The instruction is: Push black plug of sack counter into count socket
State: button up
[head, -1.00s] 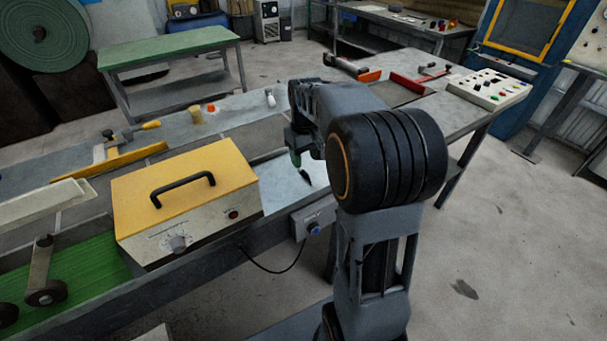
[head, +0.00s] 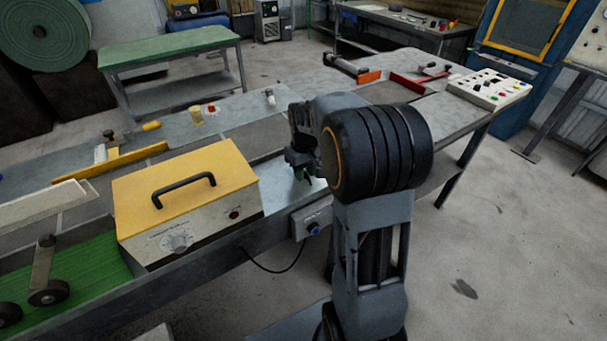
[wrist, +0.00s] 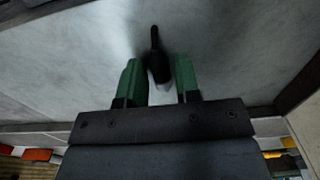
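The black plug (wrist: 158,68) lies on a pale metal surface in the wrist view, with a thin dark end pointing away from my gripper. My gripper (wrist: 159,70) has two green fingers, one on each side of the plug. The fingers are apart, and a gap shows beside the plug. In the head view my gripper (head: 303,176) is low over the pale plate, and my arm and gripper hide the plug. A grey box with a blue round part (head: 313,228) is on the bench's front edge. I cannot tell whether it is the count socket.
A yellow-topped box with a black handle (head: 185,190) stands left of my gripper. A black cable (head: 275,268) hangs below the bench edge. A yellow bar (head: 125,158) and small items lie on the bench behind. A button panel (head: 488,90) is at the far right.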

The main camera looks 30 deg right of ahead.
grip_shut()
